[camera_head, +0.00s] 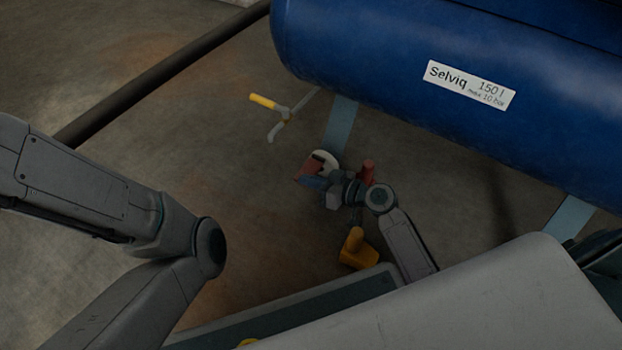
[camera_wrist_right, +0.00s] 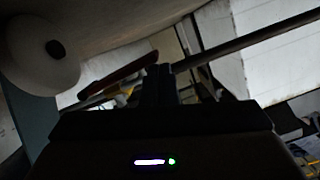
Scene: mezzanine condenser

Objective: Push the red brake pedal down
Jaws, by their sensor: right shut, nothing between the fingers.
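The red brake pedal (camera_head: 306,168) sits beside a pale castor wheel (camera_head: 325,157) under the blue tank. In the right wrist view the pedal (camera_wrist_right: 120,74) is a dark red bar slanting up to the right, beside the pale wheel (camera_wrist_right: 38,60). My right gripper (camera_head: 311,182) is shut and empty, with its tip close at the pedal and partly covering it. In the right wrist view its dark fingers (camera_wrist_right: 160,84) overlap the bar's right end. I cannot tell whether they touch. My left arm shows at the left; its gripper is out of view.
The blue tank (camera_head: 420,60) fills the upper right. A red part (camera_head: 367,168) is right beside my right wrist. An orange-yellow object (camera_head: 357,250) is nearer. A dark pipe (camera_head: 165,75) crosses the upper left. Floor left of the pedal is clear.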

